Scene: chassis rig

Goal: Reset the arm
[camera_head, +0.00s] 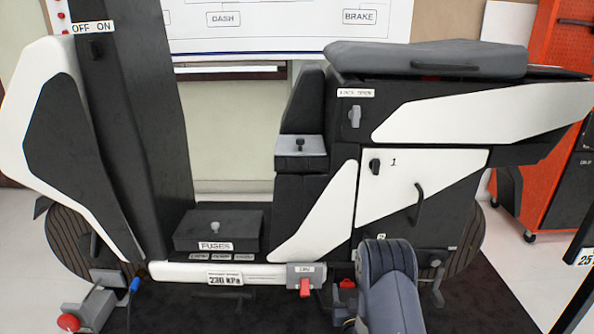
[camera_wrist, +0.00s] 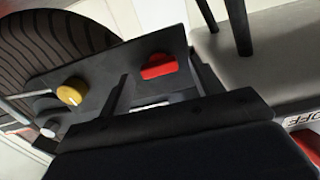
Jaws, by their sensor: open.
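My arm (camera_head: 388,285) shows as a rounded grey-blue link at the lower middle-right of the head view, in front of the chassis rig. My gripper is not clearly visible there. A dark panel with a red knob (camera_wrist: 158,66) and a yellow knob (camera_wrist: 70,95) lies beyond the fingers. I cannot tell from the picture how near they are.
The black and white rig (camera_head: 425,190) fills most of the head view. A red-knobbed fitting (camera_head: 87,312) stands at lower left. An orange cabinet (camera_head: 565,80) is at right. Dark mat (camera_head: 480,300) lies clear at lower right.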

